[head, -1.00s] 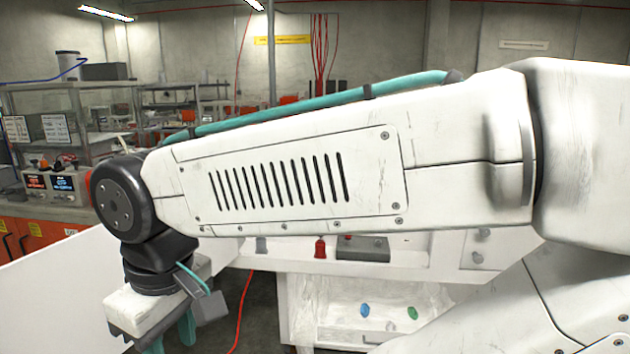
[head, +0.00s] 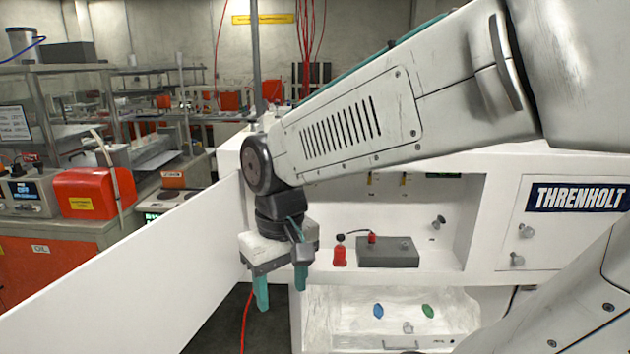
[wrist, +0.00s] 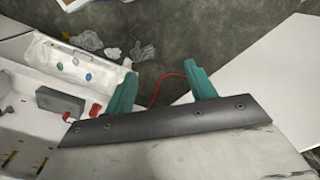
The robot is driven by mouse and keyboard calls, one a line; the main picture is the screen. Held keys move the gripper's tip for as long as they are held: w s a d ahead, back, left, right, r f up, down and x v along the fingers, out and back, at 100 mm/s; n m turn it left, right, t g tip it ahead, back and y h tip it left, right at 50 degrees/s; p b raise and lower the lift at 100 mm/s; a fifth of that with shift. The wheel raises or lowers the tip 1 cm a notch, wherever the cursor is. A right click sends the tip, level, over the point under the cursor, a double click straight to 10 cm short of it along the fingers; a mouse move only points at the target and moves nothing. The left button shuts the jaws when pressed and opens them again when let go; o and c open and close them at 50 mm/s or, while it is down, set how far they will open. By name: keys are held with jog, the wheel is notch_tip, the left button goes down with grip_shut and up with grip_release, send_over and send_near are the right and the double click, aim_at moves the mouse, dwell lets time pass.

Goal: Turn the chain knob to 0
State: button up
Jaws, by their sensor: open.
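My gripper (head: 281,284) hangs at the end of my arm, pointing down, with its two teal fingers apart and nothing between them. It also shows in the wrist view (wrist: 161,84), over open floor. Small knobs show on the white cabinet to its right: a silver one on the recess wall (head: 438,222), and two on the right door front, an upper knob (head: 526,231) and a lower knob (head: 517,259). I cannot tell which is the chain knob, and no scale or number is readable on any. My gripper is well apart from them all.
A grey box (head: 388,252) and a red bottle (head: 339,253) stand on the cabinet's ledge. An open white drawer (head: 330,335) below holds blue and green pieces. A white panel (head: 130,270) stands left of my gripper. A red cable (head: 246,325) runs down to the floor.

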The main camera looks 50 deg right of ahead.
jog(key=w+d+f+m+t+h, duration=0.1)
jog(key=w+d+f+m+t, duration=0.1)
jog(key=w+d+f, duration=0.55)
jog(key=w+d+f+m+t+h, duration=0.2)
jog(key=w+d+f, duration=0.1)
jog(key=w+d, duration=0.9)
jog(key=w+d+f+m+t+h, duration=0.1)
jog(key=w+d+f+m+t, duration=0.3)
jog(key=w+d, duration=0.55)
jog(key=w+d+r+t+h, duration=0.1)
jog(key=w+d+r+h, duration=0.1)
jog(key=d, duration=0.4)
jog(key=w+d+r+m+t+h, duration=0.1)
jog(key=w+d+r+h, duration=0.2)
jog(key=w+d, duration=0.3)
jog(key=w+d+r+m+t+h, duration=0.1)
jog(key=w+d+h, duration=0.3)
jog(key=d, duration=0.4)
jog(key=shift+r+h, duration=0.5)
jog(key=shift+r, duration=0.15)
jog(key=c, duration=1)
